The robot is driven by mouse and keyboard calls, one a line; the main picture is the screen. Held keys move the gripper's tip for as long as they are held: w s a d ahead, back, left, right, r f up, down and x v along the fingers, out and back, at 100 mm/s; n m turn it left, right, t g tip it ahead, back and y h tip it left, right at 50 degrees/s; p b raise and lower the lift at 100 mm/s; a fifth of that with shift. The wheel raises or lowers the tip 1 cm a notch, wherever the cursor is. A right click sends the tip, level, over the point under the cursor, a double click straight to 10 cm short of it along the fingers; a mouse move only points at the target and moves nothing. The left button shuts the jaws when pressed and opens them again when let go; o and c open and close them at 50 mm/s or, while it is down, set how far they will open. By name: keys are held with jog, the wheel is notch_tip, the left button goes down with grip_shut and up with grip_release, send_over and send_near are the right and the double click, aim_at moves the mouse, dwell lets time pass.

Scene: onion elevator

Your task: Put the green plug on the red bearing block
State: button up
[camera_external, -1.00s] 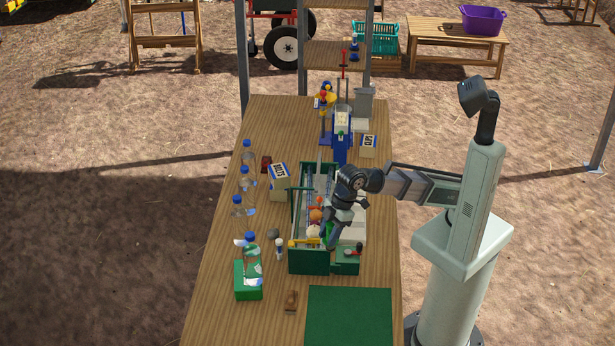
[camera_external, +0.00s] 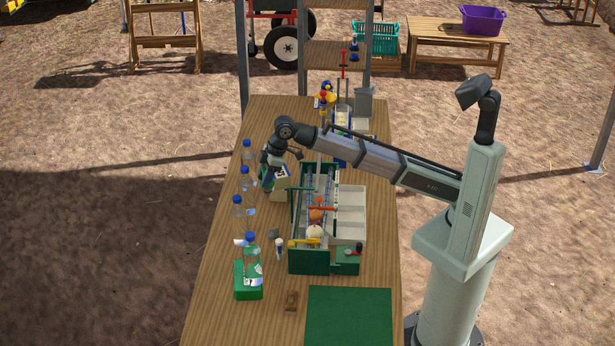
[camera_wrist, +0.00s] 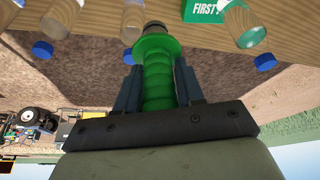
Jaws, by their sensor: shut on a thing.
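My gripper (camera_wrist: 158,88) is shut on a ribbed green plug (camera_wrist: 157,72), which lies between the two fingers in the wrist view and has a wider flange at its far end. In the external view my gripper (camera_external: 267,179) is low over the left part of the table, between the blue-capped bottles and the green machine. The plug is hard to make out there. The red bearing block is not visible now; the gripper covers the place where a small dark red block stood earlier. The wrist view does not show the block either.
Several blue-capped bottles (camera_external: 238,214) stand along the left table edge, close to my gripper. The green-framed machine (camera_external: 309,261) with pale bins (camera_external: 350,215) fills the middle. A green mat (camera_external: 349,318) lies clear at the front.

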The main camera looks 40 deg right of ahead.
jog(key=w+d+m, duration=0.1)
jog(key=w+d, duration=0.5)
jog(key=w, duration=0.6)
jog(key=w+d+m, duration=0.1)
jog(key=w+d, duration=0.5)
jog(key=w, duration=0.6)
jog(key=w+d+f+m+t, duration=0.1)
jog(key=w+d+m, duration=0.1)
jog(key=w+d, duration=1.6)
jog(key=shift+h, duration=0.4)
jog(key=shift+d+f, duration=0.2)
jog(key=shift+f, duration=10.4)
jog(key=shift+f, duration=0.15)
jog(key=o, duration=1.1)
